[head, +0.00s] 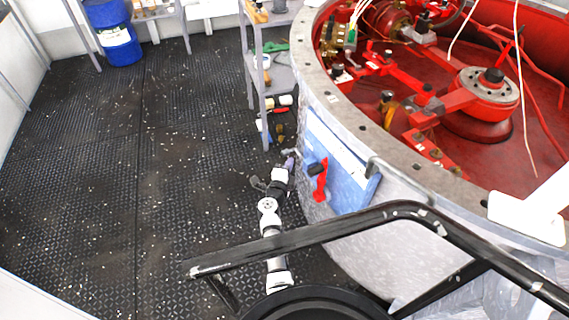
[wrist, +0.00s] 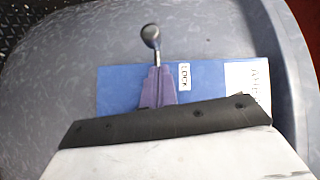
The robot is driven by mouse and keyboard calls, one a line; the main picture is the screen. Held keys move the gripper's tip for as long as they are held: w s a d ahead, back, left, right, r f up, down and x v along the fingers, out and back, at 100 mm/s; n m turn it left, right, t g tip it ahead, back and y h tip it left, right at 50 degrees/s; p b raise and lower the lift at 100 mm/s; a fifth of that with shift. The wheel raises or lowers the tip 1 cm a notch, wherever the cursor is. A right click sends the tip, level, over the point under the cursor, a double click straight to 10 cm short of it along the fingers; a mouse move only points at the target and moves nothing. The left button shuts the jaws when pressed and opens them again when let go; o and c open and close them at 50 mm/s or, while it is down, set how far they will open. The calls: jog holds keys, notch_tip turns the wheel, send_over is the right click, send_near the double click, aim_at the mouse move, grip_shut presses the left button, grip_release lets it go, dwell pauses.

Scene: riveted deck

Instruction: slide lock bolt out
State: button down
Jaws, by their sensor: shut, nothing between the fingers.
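The lock bolt (wrist: 150,37) shows in the wrist view as a metal rod with a rounded grey knob. It rises past the tips of my gripper (wrist: 158,70), whose purple fingers are together with nothing held. The rod lines up with the fingers; whether they touch it is unclear. Behind them is a blue panel (wrist: 118,88) with a white LOCK label (wrist: 184,76). In the head view my gripper (head: 289,163) is at the left edge of the blue panel (head: 350,185), by a small grey end of the bolt (head: 291,152).
A red handle (head: 321,182) with a black part sits on the panel, right of my gripper. The panel is on a big grey round housing (head: 310,75) with red machinery inside. A shelf rack (head: 263,90) stands beyond my gripper. The dark floor (head: 130,170) at left is open.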

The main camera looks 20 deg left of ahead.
jog(key=s+r, duration=0.1)
jog(key=s, duration=0.9)
jog(key=shift+s+d+p, duration=0.3)
jog(key=shift+s+p, duration=0.1)
jog(key=shift+p, duration=0.05)
